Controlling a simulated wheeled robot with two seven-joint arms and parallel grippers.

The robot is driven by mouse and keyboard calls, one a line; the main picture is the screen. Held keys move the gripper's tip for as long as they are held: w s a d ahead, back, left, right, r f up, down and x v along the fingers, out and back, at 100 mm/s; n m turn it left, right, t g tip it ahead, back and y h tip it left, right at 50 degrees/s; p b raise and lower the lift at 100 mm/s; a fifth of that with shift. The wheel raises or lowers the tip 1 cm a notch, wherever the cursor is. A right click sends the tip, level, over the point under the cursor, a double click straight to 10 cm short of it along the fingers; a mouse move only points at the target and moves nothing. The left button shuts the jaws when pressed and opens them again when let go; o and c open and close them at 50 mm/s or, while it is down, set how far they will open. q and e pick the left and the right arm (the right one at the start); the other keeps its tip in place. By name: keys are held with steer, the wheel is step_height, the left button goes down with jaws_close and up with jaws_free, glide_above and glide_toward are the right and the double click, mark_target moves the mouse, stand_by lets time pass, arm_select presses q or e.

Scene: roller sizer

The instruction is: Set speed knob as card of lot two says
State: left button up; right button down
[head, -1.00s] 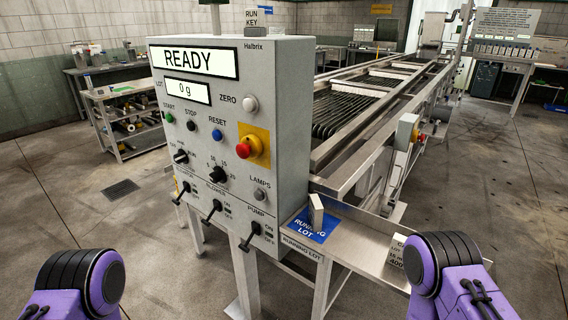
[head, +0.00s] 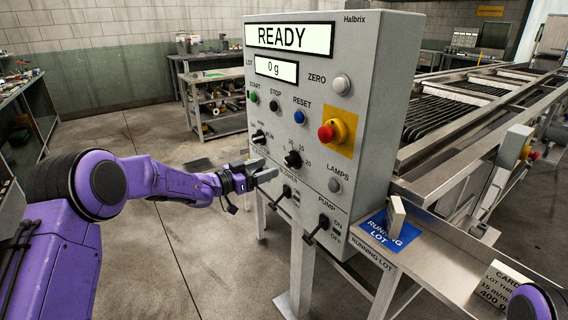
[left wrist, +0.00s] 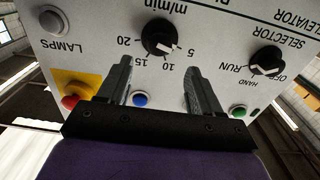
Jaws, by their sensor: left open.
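The speed knob (head: 293,159) is a black dial on the grey control panel, with 5, 10, 15 and 20 around it. In the left wrist view the knob (left wrist: 159,37) appears upside down, its white mark pointing near 5. My left gripper (head: 264,172) is open and empty, in front of the panel, left of and slightly below the knob. In the wrist view its fingers (left wrist: 160,80) stand apart, with the knob beyond their tips; I see no contact. A card (head: 497,283) at lower right reads "LOT THR…", 15 m/min and 400 g, partly cut off. No lot two card is legible.
The selector knob (left wrist: 265,61) sits beside the speed knob. The red emergency button (head: 327,133), blue reset button (head: 299,117) and blower switch (head: 282,195) are close by. The display (head: 290,38) reads READY. A blue RUNNING LOT sign (head: 388,232) lies on the ledge.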

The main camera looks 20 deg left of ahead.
mark_target(287, 161)
arm_select(q)
steer(key=p+x, duration=0.1)
steer(key=x, duration=0.7)
steer(key=shift+d+f, duration=0.1)
steer(key=c, duration=1.1)
